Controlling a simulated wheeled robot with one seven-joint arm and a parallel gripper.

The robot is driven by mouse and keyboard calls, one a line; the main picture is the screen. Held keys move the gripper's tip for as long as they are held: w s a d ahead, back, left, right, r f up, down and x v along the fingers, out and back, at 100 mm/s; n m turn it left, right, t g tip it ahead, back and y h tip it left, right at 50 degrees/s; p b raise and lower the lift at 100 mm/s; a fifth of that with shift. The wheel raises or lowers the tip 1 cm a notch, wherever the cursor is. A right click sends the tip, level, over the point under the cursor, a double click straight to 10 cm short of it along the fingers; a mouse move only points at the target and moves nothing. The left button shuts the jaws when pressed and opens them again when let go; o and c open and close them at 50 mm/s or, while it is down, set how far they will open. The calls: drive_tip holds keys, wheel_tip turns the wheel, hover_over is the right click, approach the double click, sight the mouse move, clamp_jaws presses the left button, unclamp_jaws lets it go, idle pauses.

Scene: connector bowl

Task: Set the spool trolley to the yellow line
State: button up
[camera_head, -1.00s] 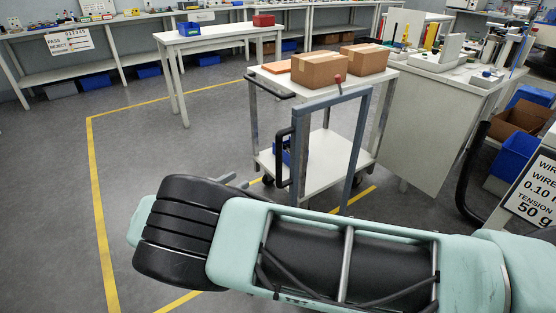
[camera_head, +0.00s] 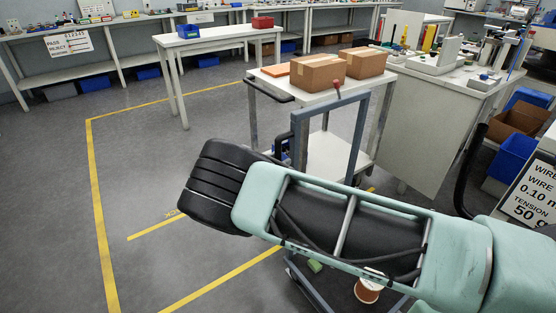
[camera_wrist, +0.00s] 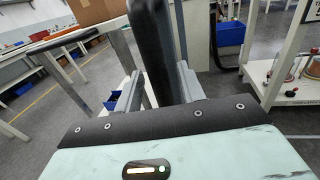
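The spool trolley has a grey upright frame (camera_head: 299,135) with a red knob (camera_head: 337,86) on top. Its low base shows under my arm, with a copper-coloured spool (camera_head: 368,290) and a green item (camera_head: 315,266). A yellow line (camera_head: 155,229) with small lettering lies on the floor left of the trolley, partly hidden by my arm. In the wrist view, a black upright bar (camera_wrist: 152,45), apparently the trolley's handle, stands between my gripper's two fingers (camera_wrist: 160,88). The fingers are apart, with a narrow gap visible at the left.
A white cart (camera_head: 330,152) with cardboard boxes (camera_head: 318,72) stands just behind the trolley. A workbench (camera_head: 430,125) is to the right, with a sign board (camera_head: 530,195) nearer. A yellow floor border (camera_head: 98,200) runs at left. The floor left of the trolley is clear.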

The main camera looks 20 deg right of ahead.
drive_tip(key=shift+w+d, duration=0.1)
drive_tip(key=shift+d, duration=0.15)
clamp_jaws()
